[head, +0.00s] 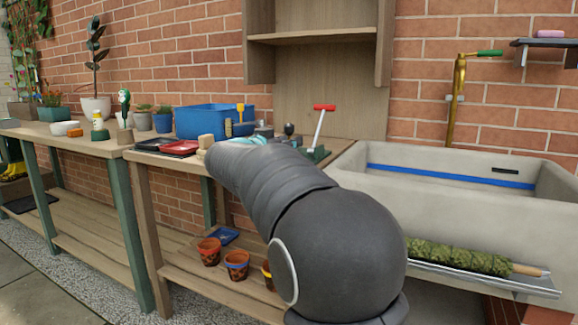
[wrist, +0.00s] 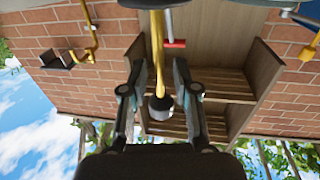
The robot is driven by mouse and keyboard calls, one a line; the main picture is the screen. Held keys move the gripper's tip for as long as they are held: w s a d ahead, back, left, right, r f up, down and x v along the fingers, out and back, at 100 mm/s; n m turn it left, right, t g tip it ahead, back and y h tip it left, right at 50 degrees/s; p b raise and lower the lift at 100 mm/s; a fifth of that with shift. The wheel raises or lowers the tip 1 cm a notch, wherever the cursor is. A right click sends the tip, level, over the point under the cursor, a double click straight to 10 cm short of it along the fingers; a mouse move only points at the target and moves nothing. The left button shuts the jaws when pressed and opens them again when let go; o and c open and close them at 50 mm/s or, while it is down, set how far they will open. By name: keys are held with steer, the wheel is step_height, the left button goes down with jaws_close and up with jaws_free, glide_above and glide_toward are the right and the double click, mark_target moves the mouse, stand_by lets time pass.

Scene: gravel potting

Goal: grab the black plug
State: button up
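The wrist view is upside down. In it a black knob (wrist: 160,108) with a pale collar sits on a brass-coloured stem (wrist: 157,50); a dark rounded piece shows at the stem's far end, cut by the frame's top. This looks like the black plug. My gripper (wrist: 159,72) is open, with one finger on each side of the stem and knob and visible gaps to both. In the head view a small black knob (head: 289,129) stands on the bench, perhaps the same thing.
A red-handled tool (head: 323,107) stands on a green base just right of the knob. A blue crate (head: 200,121) and a red tray (head: 180,148) lie left. A stone sink (head: 470,215) with a brass tap (head: 457,100) is at right. A wooden shelf (wrist: 220,80) is behind.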

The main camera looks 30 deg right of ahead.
jaws_close()
steer(key=shift+r, duration=0.15)
